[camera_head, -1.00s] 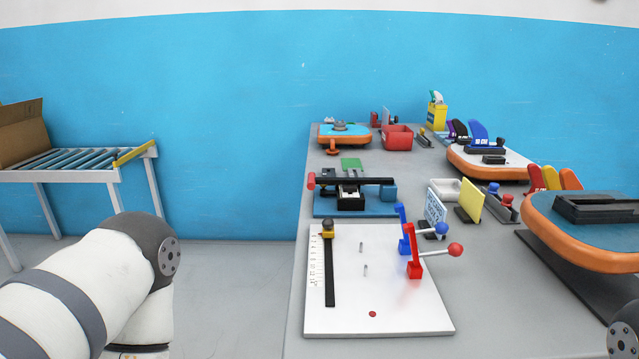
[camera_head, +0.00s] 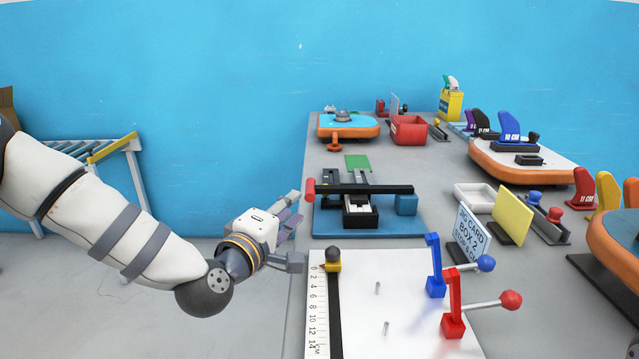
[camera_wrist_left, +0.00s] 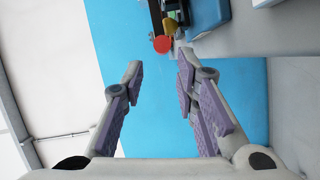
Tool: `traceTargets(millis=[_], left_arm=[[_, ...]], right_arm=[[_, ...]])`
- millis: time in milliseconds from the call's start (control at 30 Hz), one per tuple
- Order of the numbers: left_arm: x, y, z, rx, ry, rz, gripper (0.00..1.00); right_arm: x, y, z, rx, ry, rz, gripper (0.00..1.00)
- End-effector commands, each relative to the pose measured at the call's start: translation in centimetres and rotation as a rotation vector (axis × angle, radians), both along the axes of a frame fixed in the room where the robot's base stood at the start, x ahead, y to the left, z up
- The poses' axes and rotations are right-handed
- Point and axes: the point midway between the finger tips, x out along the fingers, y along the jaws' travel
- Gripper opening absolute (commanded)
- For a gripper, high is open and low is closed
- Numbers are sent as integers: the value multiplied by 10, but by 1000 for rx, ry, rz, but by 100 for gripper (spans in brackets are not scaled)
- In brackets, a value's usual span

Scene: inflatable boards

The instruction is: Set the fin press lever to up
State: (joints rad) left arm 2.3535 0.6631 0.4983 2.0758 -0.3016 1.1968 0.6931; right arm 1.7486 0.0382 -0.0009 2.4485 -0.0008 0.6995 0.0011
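A press with a black bar lever (camera_head: 365,189) stands on a blue base (camera_head: 330,226) on the bench; it appears to be the fin press. The lever lies about level, its red grip (camera_head: 310,190) at the left, over the bench edge. The red grip also shows in the left wrist view (camera_wrist_left: 162,44), beyond and between my fingertips. My left gripper (camera_head: 296,231) is open and empty, just left of and nearer than the grip, apart from it. It shows in the left wrist view (camera_wrist_left: 160,64) with fingers spread. My right gripper is out of view.
A white board (camera_head: 400,275) with a ruler, a blue-knobbed lever (camera_head: 435,265) and a red-knobbed lever (camera_head: 453,305) lies nearer.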

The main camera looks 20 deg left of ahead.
Motion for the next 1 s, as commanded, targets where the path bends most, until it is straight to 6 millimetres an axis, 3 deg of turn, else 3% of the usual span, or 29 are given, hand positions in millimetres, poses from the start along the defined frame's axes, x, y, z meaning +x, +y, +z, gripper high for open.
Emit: traceTargets(millis=[200,400,533,767,800,900,1000], left_arm=[[55,-6,-12,3,7,-1,28],[94,-10,-14,3,7,-1,28],[105,-11,-12,3,6,0,28],[107,-12,-11,1,5,-1,28],[106,-12,-11,2,5,-1,25],[106,-12,-11,2,5,-1,3],[106,-12,-11,2,5,-1,0]], right_arm=[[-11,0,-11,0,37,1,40],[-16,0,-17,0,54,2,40],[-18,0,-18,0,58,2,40],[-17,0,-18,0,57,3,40],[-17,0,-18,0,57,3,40],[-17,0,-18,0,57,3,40],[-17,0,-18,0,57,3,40]])
